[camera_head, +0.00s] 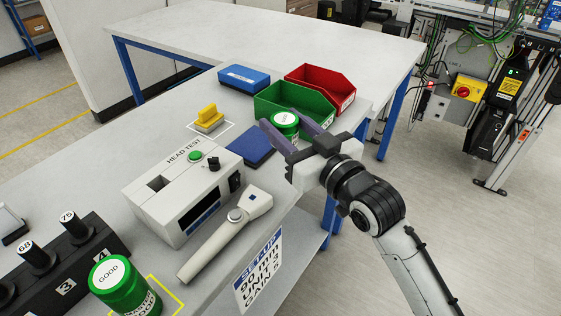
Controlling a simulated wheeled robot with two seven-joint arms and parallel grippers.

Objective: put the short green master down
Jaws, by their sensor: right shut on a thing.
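The short green master (286,119) has a white round label on top and sits upright between the purple fingers of my right gripper (278,117). The gripper is shut on it, in front of the green bin (315,101) and partly over it in the picture. A larger green cylinder marked GOOD (127,290) stands at the front left by a yellow-outlined square (172,292). My left gripper is not in view.
A red bin (325,80) and blue box (244,78) stand behind. A blue pad (250,145), a yellow block (208,117) in a white outline and the HEAD TEST box (183,202) lie left. A handheld tester (222,238) lies near the front edge. A black numbered rack (75,258) stands left.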

